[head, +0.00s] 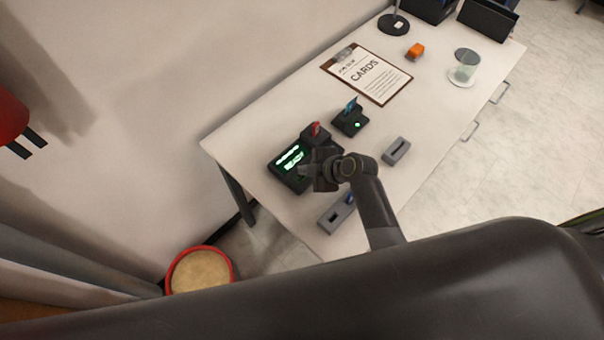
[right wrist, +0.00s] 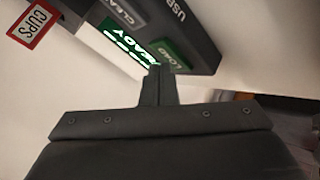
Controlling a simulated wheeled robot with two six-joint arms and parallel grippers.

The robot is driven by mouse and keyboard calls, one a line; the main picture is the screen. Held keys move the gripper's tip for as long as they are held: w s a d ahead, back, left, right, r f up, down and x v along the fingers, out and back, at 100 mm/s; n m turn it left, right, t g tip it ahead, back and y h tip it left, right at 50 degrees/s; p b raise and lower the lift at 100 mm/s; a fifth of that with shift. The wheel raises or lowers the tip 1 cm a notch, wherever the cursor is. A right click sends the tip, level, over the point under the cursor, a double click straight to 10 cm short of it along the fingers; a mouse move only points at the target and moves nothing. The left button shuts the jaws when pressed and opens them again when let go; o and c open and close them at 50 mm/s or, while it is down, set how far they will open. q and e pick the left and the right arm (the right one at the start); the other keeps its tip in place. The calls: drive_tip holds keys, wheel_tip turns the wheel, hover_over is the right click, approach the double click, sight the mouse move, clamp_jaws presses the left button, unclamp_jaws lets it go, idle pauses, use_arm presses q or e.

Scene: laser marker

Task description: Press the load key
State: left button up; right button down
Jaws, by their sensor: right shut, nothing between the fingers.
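The marker's dark control box (head: 285,178) stands near the table's left end, its green screen (head: 290,156) lit with READY. In the right wrist view, the green LOAD key (right wrist: 171,55) is beside the lit screen (right wrist: 127,46), with a grey CLEAR key (right wrist: 125,12) farther along. My right gripper (head: 312,172) is over the box's near right part and hides some of it. In the right wrist view, its shut, empty fingers (right wrist: 157,72) end at the LOAD key's lower left edge. I cannot tell whether they touch it. My left gripper is not in view.
A red card (head: 315,130) and a blue card (head: 351,105) stand in dark holders near the box. Grey slotted blocks (head: 397,150) (head: 335,217) lie on the near side. A CARDS clipboard (head: 366,74) and an orange object (head: 415,50) are farther back. A red-rimmed stool (head: 200,272) stands below.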

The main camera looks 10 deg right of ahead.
drive_tip(key=shift+f+b, duration=0.35)
drive_tip(key=shift+f, duration=0.05)
idle(0.6)
drive_tip(key=shift+r, duration=0.1)
drive_tip(key=shift+r+p, duration=0.75)
drive_tip(key=shift+p, duration=0.05)
wheel_tip(320, 180, up, 5)
drive_tip(key=p, duration=0.4)
drive_tip(key=shift+d, duration=0.1)
idle(0.8)
